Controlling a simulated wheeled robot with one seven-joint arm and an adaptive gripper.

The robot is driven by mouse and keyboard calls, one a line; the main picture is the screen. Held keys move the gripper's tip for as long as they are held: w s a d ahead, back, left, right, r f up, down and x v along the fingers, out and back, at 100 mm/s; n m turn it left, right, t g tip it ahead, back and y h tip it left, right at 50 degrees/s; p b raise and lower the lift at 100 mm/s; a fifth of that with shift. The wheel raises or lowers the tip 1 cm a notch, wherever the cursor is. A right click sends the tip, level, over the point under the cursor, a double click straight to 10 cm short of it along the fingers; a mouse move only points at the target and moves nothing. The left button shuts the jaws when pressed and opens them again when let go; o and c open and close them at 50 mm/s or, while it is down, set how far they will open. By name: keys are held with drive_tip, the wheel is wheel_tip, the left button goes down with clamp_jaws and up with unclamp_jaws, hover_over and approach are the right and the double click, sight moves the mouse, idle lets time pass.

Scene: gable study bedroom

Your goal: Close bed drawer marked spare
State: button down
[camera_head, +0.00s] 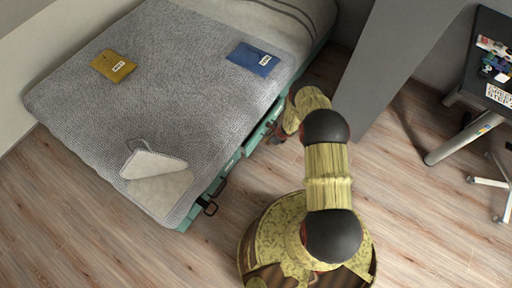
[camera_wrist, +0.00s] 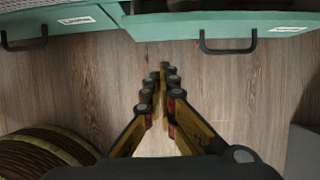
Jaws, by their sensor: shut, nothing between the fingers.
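The bed (camera_head: 175,75) has a green base with drawers along its right side. In the wrist view two green drawer fronts cross the top: a left one (camera_wrist: 40,30) and a right one (camera_wrist: 170,27), each with a dark bar handle and a small white label. The label words are too small to read, so I cannot tell which is marked spare. The right front appears to stand out, with a dark strip behind its top edge. My gripper (camera_wrist: 162,70) is shut and empty over the floor, just short of the right front. In the head view my arm partly hides the drawers.
A drawer handle (camera_head: 208,207) sticks out near the bed's foot. A yellow item (camera_head: 112,66), a blue item (camera_head: 252,59) and a pale folded item (camera_head: 155,175) lie on the blanket. A grey slanted panel (camera_head: 400,55) and a desk (camera_head: 485,60) stand right. Wooden floor lies between.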

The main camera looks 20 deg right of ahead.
drive_tip(key=w+a+f+b, duration=0.4)
drive_tip(key=w+f+b, duration=0.2)
drive_tip(key=f, duration=0.3)
drive_tip(key=shift+a+f+b, duration=0.15)
drive_tip(key=shift+a+b, duration=0.2)
drive_tip(key=shift+b, duration=0.2)
